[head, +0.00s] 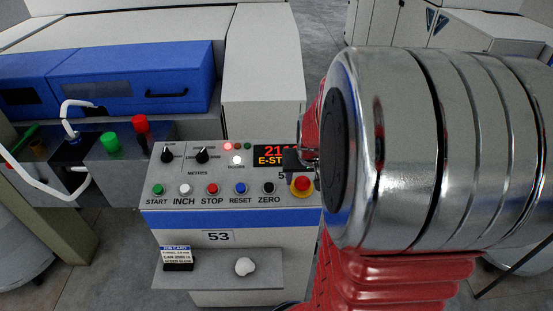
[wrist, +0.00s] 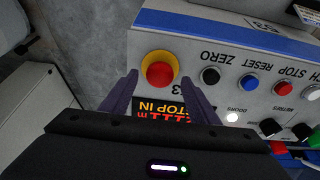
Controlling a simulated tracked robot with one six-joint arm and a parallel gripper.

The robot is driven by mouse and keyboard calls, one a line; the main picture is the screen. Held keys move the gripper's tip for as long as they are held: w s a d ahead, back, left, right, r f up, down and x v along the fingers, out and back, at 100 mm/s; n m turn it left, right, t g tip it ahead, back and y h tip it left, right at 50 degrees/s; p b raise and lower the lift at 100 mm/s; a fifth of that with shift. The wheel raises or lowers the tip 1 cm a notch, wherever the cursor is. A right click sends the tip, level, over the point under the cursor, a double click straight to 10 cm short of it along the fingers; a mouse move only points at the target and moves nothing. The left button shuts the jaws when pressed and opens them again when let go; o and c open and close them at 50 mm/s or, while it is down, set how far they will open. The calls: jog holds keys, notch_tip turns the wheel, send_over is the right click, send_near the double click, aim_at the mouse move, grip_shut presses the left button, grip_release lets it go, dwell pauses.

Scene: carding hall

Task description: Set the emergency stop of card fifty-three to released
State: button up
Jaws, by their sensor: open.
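The emergency stop is a red mushroom button on a yellow collar at the right end of the panel marked 53, in the head view (head: 302,184) and in the wrist view (wrist: 160,73). The display (head: 273,155) beside it reads E-ST in the head view, the rest hidden; the wrist view shows STOP IN on it (wrist: 163,108). My gripper (wrist: 159,79) is open, its dark fingertips either side of the button's near edge in the wrist picture. Whether they touch it I cannot tell. In the head view a dark part of my gripper (head: 297,160) shows just above the button.
A row of buttons, START (head: 158,189), INCH (head: 184,188), STOP (head: 212,188), RESET (head: 240,188) and ZERO (head: 268,187), runs left of the emergency stop. Two black knobs (head: 201,156) sit above. A shelf (head: 215,269) with a white lump (head: 245,266) juts out below.

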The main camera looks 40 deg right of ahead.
jog(key=shift+x, duration=0.9)
jog(key=shift+c, duration=0.3)
